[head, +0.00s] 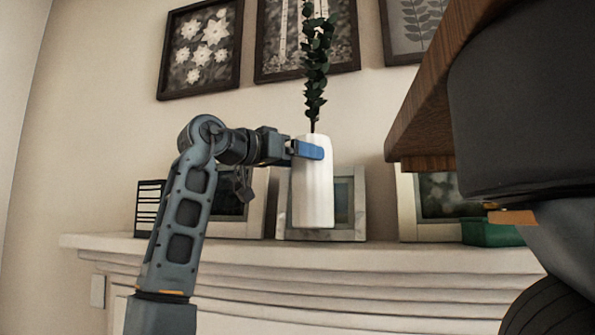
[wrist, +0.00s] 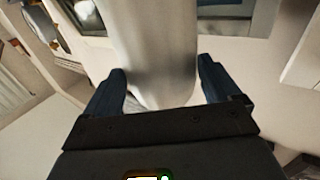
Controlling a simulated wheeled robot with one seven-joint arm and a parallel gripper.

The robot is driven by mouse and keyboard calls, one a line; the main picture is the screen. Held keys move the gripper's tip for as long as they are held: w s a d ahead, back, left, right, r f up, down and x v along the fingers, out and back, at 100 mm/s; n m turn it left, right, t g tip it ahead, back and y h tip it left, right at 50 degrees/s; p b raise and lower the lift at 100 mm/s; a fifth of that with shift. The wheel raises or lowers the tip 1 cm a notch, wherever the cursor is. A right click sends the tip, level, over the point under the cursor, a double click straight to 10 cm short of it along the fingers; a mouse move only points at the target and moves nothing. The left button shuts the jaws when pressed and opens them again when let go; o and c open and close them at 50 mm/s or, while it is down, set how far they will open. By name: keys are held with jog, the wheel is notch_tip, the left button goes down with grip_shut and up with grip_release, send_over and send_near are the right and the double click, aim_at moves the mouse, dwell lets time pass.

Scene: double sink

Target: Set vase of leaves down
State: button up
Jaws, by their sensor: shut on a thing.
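A white vase (head: 313,195) with a tall stem of dark green leaves (head: 315,70) is upright in the head view. My gripper (head: 308,150) is shut on the vase near its top, with a blue finger across its side. The vase's base appears a little above the level of the mantel shelf (head: 330,252), in front of a framed picture. In the wrist view the vase (wrist: 155,50) fills the space between the two blue fingers of my gripper (wrist: 160,88). The leaves are out of the wrist view.
Framed pictures lean along the mantel behind the vase, one directly behind it (head: 345,195) and one at right (head: 408,205). A dark slatted object (head: 149,205) stands at left and a green box (head: 490,232) at right. A wooden edge (head: 425,120) juts in at upper right.

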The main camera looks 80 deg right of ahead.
aim_at(296, 172)
jog(key=shift+f, duration=1.75)
jog(key=o, duration=1.8)
jog(key=shift+w+a, duration=0.25)
jog(key=shift+a, duration=0.05)
jog(key=b+v, duration=0.2)
jog(key=v, duration=0.9)
jog(key=shift+a, duration=0.1)
